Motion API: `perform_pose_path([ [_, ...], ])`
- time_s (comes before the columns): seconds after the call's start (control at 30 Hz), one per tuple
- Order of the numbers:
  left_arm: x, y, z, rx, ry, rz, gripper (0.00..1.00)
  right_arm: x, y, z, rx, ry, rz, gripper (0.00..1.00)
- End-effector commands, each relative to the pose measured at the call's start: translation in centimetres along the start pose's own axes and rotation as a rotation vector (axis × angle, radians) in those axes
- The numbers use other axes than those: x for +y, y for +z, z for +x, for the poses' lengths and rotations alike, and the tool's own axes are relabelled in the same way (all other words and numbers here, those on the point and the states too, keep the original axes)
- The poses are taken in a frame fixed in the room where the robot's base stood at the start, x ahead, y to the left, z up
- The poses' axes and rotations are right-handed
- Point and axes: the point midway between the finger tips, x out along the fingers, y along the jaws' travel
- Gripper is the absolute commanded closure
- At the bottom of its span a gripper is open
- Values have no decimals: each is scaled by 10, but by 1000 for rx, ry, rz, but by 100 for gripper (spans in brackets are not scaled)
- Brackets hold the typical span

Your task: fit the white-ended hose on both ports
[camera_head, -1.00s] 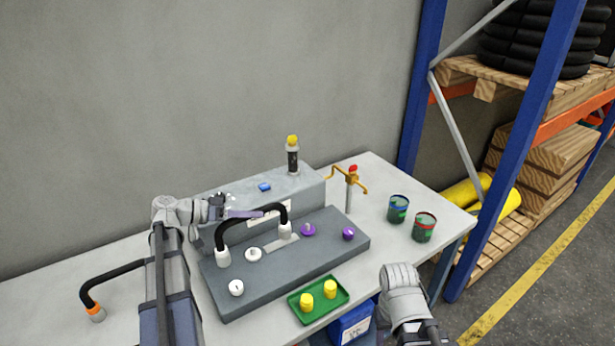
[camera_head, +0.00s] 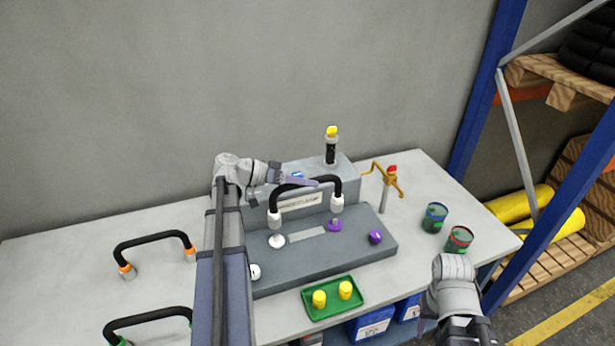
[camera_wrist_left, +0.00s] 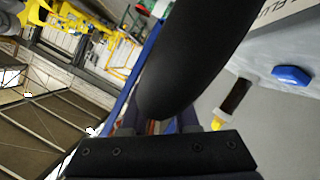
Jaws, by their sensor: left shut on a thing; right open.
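The white-ended hose is a black arch (camera_head: 306,183) with a white cuff at each end. My left gripper (camera_head: 298,182) is shut on its top, and the black hose (camera_wrist_left: 190,60) fills the middle of the left wrist view. The left white end (camera_head: 275,217) is just above a white port (camera_head: 277,241). The right white end (camera_head: 337,205) is at or just above a purple port (camera_head: 335,225); I cannot tell if they touch. Another white port (camera_head: 255,272) and another purple port (camera_head: 376,237) are bare. My right gripper (camera_head: 428,320) is open, low at the right, partly hidden.
Orange-ended (camera_head: 155,238) and green-ended (camera_head: 150,317) hoses lie at the left. A green tray (camera_head: 318,312) with yellow caps stands at the front. A brass valve (camera_head: 386,185), a yellow-topped post (camera_head: 331,146) and two cans (camera_head: 434,217) stand behind and right.

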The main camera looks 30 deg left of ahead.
Motion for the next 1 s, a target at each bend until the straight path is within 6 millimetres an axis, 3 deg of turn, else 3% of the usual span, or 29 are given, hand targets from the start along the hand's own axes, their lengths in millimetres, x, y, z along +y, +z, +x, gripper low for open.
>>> perform_pose_path([
  [0.37, -9, 14, 6, 1, 1, 0, 100, -2, -1, 18, 0, 0, 0, 50],
  [0.8, -31, 44, 18, 2, 1, 0, 100, -5, -3, 57, 0, 0, 0, 50],
  [1.0, -33, 46, 19, 2, 1, 0, 100, -6, -4, 60, 0, 0, 0, 50],
])
